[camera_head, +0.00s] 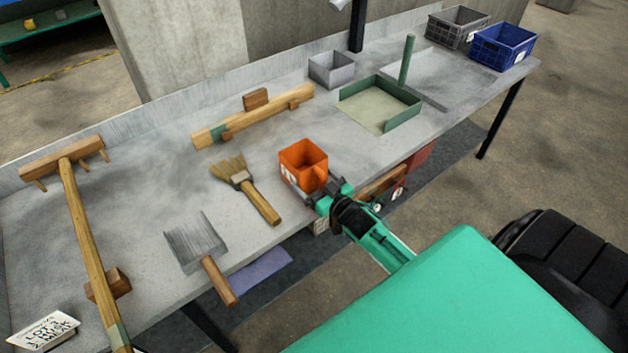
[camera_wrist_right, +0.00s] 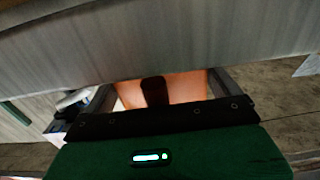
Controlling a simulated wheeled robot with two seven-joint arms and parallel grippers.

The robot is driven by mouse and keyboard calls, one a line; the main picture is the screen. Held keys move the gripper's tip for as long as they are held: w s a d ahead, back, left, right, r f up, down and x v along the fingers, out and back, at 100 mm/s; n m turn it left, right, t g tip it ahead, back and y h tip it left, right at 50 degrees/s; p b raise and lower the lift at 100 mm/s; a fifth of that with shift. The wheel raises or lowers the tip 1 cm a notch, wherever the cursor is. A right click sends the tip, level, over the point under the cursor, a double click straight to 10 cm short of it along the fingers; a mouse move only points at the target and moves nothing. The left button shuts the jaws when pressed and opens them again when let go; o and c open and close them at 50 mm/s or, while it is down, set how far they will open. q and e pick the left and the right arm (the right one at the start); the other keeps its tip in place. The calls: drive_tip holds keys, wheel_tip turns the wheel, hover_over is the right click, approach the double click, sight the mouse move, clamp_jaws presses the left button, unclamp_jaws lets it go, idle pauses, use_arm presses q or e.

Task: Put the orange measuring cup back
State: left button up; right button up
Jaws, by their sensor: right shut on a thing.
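The orange measuring cup (camera_head: 303,160) is a square, open-topped box at the front edge of the grey workbench, left of centre of the head view's right half. My right gripper (camera_head: 328,196) reaches it from the front right and is shut on it at its near side. In the right wrist view the orange cup (camera_wrist_right: 186,88) shows between the two fingers (camera_wrist_right: 160,95), with a dark part in front of it. I cannot tell whether the cup touches the bench top. My left gripper is not in view.
The workbench (camera_head: 130,205) holds a brush (camera_head: 255,195), a flat scraper (camera_head: 197,243), a wooden rake (camera_head: 80,220), a wooden bar (camera_head: 255,117), a grey box (camera_head: 332,69) and a green-walled tray (camera_head: 403,116). Grey (camera_head: 457,27) and blue (camera_head: 502,46) crates stand at the far right.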

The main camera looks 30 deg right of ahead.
drive_tip(key=shift+f, duration=0.15)
drive_tip(key=o, duration=1.6)
drive_tip(key=shift+c, duration=0.2)
drive_tip(key=shift+r, duration=0.25)
drive_tip(key=shift+s+f, duration=0.15)
drive_tip(key=shift+s, duration=0.2)
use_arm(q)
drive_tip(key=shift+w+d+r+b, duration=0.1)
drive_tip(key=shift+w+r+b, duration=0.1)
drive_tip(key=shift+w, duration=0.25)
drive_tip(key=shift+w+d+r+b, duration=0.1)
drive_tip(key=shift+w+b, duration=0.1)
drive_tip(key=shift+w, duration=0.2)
use_arm(e)
drive_tip(key=s, duration=1.1)
drive_tip(key=shift+s+d, duration=0.15)
drive_tip(key=shift+d, duration=0.3)
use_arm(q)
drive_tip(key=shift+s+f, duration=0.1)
